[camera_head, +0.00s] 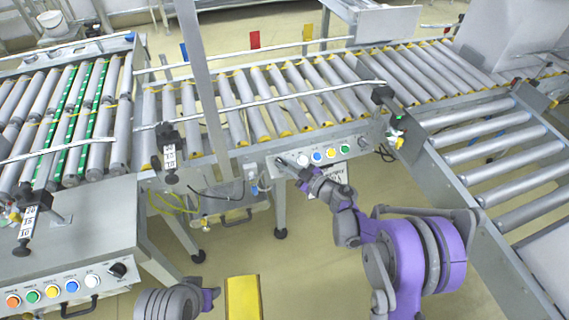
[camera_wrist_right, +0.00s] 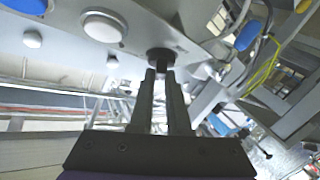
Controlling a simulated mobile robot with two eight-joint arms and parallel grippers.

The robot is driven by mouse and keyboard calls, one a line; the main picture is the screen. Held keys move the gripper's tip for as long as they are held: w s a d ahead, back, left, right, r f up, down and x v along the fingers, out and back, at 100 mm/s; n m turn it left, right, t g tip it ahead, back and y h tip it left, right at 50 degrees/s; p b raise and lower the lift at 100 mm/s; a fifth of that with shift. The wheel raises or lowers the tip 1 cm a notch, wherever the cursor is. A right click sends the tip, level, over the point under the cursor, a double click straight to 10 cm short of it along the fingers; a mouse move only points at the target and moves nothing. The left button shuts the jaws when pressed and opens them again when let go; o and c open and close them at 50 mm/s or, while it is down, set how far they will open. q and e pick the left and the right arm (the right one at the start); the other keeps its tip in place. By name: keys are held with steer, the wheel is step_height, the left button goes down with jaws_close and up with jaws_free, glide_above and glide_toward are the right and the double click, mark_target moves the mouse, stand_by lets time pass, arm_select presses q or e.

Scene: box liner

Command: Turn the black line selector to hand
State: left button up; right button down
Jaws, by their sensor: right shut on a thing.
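A black selector knob (camera_wrist_right: 160,56) sits on the light grey control panel, beside a large white button (camera_wrist_right: 104,26). My right gripper (camera_wrist_right: 162,74) has its two fingers closed on the knob, with the tips against its sides. In the head view my right gripper (camera_head: 282,163) reaches to the left end of the middle panel (camera_head: 294,173) and mostly hides the knob there. The knob's pointer direction cannot be read. My left gripper is out of view; only part of my left arm shows at the bottom.
Roller conveyors (camera_head: 290,95) stand behind, another (camera_head: 495,150) at right. A grey post (camera_head: 204,90) rises left of the gripper.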

steer(key=shift+n+g, duration=0.4)
steer(key=shift+n, duration=0.3)
steer(key=c, duration=0.9)
jaws_free()
steer(key=shift+w+a+f, duration=0.1)
steer(key=p+v, duration=0.2)
steer(key=v, duration=0.9)
steer(key=shift+w, duration=0.15)
